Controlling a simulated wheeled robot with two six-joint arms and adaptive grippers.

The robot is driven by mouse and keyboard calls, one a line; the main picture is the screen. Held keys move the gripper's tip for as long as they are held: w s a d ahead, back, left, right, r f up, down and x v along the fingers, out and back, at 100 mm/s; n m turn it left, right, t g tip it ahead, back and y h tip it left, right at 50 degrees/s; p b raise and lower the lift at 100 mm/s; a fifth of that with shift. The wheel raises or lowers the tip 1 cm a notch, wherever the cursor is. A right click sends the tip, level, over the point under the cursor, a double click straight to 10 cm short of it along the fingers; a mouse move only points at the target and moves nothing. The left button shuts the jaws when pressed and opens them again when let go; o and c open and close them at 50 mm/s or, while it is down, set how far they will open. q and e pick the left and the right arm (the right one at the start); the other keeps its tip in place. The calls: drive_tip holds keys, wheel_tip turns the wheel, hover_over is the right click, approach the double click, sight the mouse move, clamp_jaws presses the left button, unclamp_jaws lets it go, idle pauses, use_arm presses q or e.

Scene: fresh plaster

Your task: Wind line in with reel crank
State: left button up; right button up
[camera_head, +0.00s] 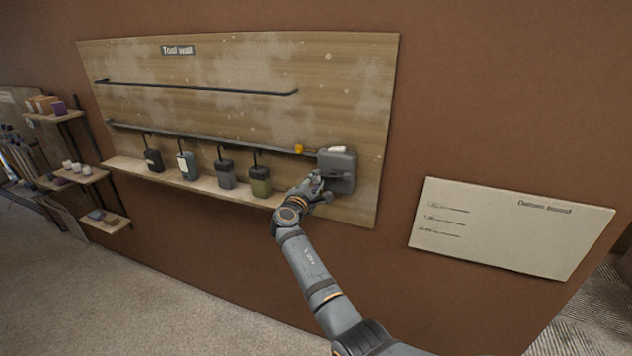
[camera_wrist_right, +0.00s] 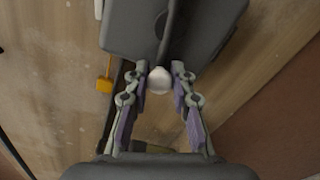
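The reel (camera_head: 338,172) is a dark grey box at the right end of the tool wall's lower rail. In the right wrist view its grey body (camera_wrist_right: 128,28) fills the upper middle, with a dark crank arm (camera_wrist_right: 165,38) and a pale round knob (camera_wrist_right: 159,81). My right gripper (camera_head: 314,183) is at the reel's front left side. In the wrist view its two fingers (camera_wrist_right: 159,88) lie close on either side of the knob; whether they press on it is unclear. My left gripper is out of view.
Several dark hanging containers (camera_head: 226,174) stand along the shelf (camera_head: 130,171) to the left. A pale notice board (camera_head: 510,228) is on the wall at right. The floor in front is clear.

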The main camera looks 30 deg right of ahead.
drive_tip(key=o, duration=0.4)
drive_tip(key=v, duration=0.7)
drive_tip(key=shift+s+a, duration=0.15)
drive_tip(key=shift+s, duration=0.05)
